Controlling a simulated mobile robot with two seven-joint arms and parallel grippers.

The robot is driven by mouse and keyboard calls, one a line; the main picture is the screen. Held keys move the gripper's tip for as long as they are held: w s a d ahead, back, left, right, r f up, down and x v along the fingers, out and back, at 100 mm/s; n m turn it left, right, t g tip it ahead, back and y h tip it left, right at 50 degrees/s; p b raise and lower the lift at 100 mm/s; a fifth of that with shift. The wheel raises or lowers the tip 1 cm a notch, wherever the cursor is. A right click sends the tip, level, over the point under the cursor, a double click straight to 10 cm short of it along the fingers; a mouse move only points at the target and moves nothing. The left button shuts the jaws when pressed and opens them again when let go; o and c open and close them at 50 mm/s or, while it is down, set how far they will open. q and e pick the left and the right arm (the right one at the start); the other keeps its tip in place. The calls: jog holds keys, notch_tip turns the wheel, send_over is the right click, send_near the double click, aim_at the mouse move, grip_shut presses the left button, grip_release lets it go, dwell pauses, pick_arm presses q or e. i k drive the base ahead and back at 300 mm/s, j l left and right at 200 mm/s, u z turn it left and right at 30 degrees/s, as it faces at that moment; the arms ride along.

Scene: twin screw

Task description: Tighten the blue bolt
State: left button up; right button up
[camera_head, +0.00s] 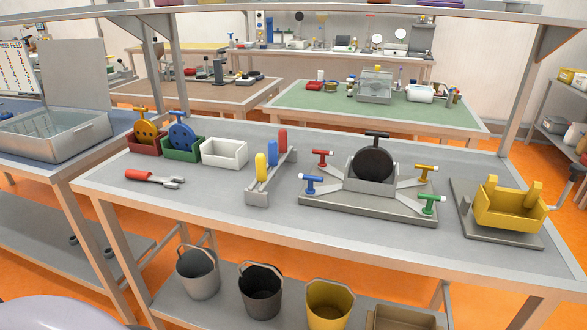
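The blue bolt (312,183) is T-shaped with a pale tip and sits at the front left corner of a grey fixture (365,207) on the workbench. A red bolt (321,158), a yellow bolt (426,172) and a green bolt (431,203) sit at the other corners. A black disc (373,165) with a black T-handle (376,137) stands in the middle. How far the blue bolt is screwed in cannot be told. I can make out neither gripper in this view.
Left of the fixture are a grey rack (268,182) with coloured handles, a red-handled tool (152,177) and small bins (224,153). A yellow box (511,209) stands right. A small dark object (575,173) at the right edge is unclear. Buckets (262,293) stand below.

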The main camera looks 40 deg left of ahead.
aim_at(310, 190)
jog(key=u, duration=1)
